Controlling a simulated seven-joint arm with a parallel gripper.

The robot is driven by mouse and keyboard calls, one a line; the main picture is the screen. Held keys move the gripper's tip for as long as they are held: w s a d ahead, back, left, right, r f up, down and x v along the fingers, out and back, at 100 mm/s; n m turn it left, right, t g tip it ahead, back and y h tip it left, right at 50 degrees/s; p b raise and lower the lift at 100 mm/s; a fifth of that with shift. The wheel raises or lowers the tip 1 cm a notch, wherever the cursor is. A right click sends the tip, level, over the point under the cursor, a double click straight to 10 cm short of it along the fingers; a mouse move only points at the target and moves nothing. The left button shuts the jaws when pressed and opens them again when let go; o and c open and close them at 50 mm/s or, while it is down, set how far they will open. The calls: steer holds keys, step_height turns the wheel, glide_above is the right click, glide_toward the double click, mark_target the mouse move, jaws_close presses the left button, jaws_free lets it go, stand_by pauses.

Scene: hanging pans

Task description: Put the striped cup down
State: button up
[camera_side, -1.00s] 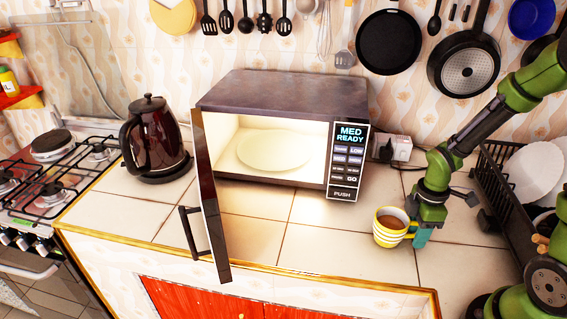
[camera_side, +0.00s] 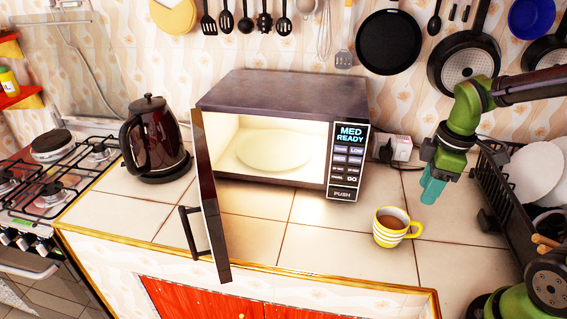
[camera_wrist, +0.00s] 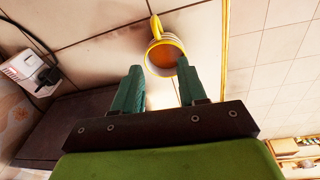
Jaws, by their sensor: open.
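The striped cup (camera_side: 391,228), yellow and white with brown liquid inside, stands upright on the tiled counter (camera_side: 340,240), to the right of the microwave's front corner. Its handle points right in the side view. My gripper (camera_side: 431,190) is above the counter, up and to the right of the cup, apart from it. In the wrist view the cup (camera_wrist: 165,55) lies beyond my open fingertips (camera_wrist: 158,68), with nothing held between them.
The microwave (camera_side: 283,88) stands with its door (camera_side: 212,200) swung open, a plate (camera_side: 274,150) inside. A dark kettle (camera_side: 155,140) is at left beside the stove (camera_side: 60,165). A dish rack (camera_side: 500,205) is at right. Pans (camera_side: 389,42) hang on the wall.

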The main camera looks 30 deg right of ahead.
steer(key=s+a+r+m+t+y, duration=0.2)
steer(key=a+r+m+t, duration=0.3)
steer(key=a+r+m, duration=0.3)
steer(key=s+m, duration=0.1)
steer(key=m, duration=0.2)
steer(key=shift+r+m+t, duration=0.4)
steer(key=shift+a, duration=0.1)
